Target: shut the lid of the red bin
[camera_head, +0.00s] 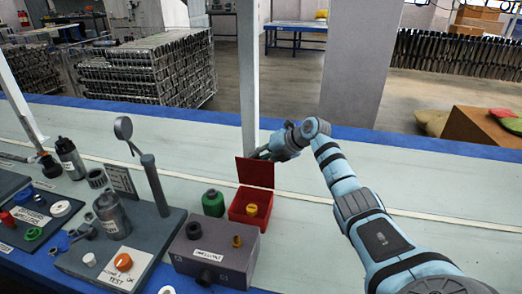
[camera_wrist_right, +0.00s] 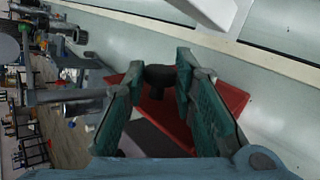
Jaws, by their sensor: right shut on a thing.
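The red bin (camera_head: 248,210) stands on the table right of the green jar, with a yellow piece (camera_head: 252,209) in it. Its red lid (camera_head: 255,172) is up, standing steeply at the bin's far side. My right gripper (camera_head: 264,153) is at the lid's upper edge, partly hidden behind it. In the right wrist view, its teal fingers (camera_wrist_right: 163,88) are on either side of a dark knob (camera_wrist_right: 160,74) in front of the red lid (camera_wrist_right: 222,98). The gripper is shut on this knob; its join to the lid is not clear. My left gripper is out of view.
A green jar (camera_head: 213,203) and a grey box (camera_head: 214,250) stand beside the bin. A grey stand with a round-headed post (camera_head: 155,185) is to the left. A white upright post (camera_head: 249,80) rises behind the lid. The table right of the bin is clear except for my arm.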

